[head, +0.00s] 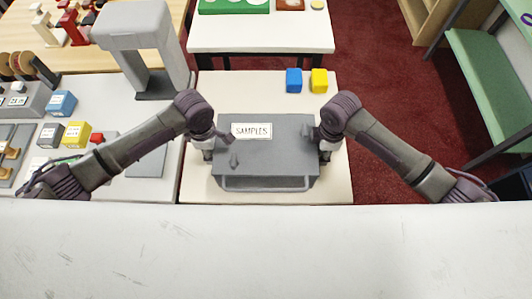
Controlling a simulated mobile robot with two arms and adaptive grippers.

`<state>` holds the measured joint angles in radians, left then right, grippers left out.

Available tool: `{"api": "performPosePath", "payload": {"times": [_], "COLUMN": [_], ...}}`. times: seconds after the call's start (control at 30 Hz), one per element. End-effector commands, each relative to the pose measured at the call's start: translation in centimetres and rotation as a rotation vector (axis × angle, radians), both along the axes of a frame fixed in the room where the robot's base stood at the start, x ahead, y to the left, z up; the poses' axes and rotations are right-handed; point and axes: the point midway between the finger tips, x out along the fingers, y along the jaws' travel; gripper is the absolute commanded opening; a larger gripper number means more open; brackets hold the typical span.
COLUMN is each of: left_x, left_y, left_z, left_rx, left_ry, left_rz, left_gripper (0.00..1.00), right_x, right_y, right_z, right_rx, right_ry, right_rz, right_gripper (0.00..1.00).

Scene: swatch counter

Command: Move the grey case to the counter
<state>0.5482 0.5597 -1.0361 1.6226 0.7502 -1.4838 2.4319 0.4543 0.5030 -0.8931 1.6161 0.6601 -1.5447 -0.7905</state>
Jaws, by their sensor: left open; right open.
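The grey case (270,160) is a flat box with a white "SAMPLES" label and a handle bar along its near side. It lies on a small cream table (255,88) in the middle of the head view. My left gripper (216,145) is open at the case's left edge. My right gripper (321,144) is open at its right edge. The fingers overlap the case's edges in the picture, and I cannot tell if they touch it. I cannot tell for sure which surface is the counter.
A blue block (294,80) and a yellow block (319,80) stand behind the case. A cluttered white worktop (110,115) with a grey stand (145,50) is at left. A white table (260,35) is beyond. Green shelving (490,80) is at right, past red carpet (390,90).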

Motion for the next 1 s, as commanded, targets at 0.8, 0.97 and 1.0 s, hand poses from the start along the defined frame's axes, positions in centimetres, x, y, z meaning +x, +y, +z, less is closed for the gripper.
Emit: {"api": "performPosePath", "payload": {"times": [0.8, 0.97, 1.0], "left_x": [0.01, 0.09, 0.09], "left_y": [0.0, -0.03, -0.02], "left_z": [0.05, 0.33, 0.47], "left_rx": [0.0, -0.001, -0.001], "left_ry": [0.0, -0.002, -0.002], "left_rz": [0.0, 0.0, 0.0], "left_gripper": [0.0, 0.0, 0.0], "right_x": [0.03, 0.11, 0.11], "right_y": [0.03, 0.06, 0.06], "right_z": [0.08, 0.36, 0.5], "right_rx": [0.001, 0.002, 0.002], "right_ry": [0.0, -0.003, -0.003], "right_rz": [-0.001, -0.001, -0.001], "right_gripper": [0.0, 0.0, 0.0]}}
